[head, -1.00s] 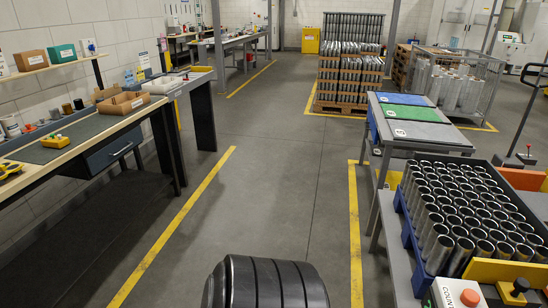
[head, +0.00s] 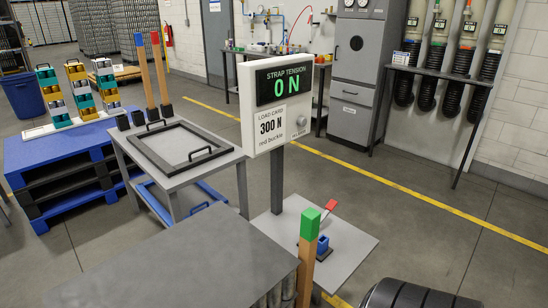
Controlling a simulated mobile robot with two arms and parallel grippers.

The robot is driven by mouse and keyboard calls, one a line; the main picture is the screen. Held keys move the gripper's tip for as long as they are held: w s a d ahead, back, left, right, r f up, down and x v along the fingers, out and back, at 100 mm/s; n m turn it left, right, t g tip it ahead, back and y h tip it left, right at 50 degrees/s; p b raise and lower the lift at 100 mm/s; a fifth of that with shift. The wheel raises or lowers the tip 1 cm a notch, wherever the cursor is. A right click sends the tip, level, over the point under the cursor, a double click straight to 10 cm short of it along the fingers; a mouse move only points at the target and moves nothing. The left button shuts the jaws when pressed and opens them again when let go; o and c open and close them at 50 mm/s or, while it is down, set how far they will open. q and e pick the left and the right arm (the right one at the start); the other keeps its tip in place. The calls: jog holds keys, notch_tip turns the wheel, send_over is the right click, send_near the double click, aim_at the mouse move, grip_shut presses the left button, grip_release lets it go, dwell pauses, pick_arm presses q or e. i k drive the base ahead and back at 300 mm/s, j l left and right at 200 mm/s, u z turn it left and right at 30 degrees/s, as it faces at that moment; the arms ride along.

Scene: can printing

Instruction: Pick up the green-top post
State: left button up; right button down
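The green-top post (head: 308,252) stands upright near the bottom middle of the head view. It has a bright green block on top and a wooden shaft. It is just past the right edge of a grey tabletop (head: 190,262), beside several metal cans (head: 285,290) that show partly there. Its foot is not clearly visible. Neither of my grippers is in view, and nothing is seen holding the post.
A strap tension display (head: 283,100) reading 0 N stands behind the post. A low plate (head: 350,236) bears a blue buckle (head: 323,246) with a red lever.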

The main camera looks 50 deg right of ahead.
aim_at(311, 218)
jog(key=z, duration=1.9)
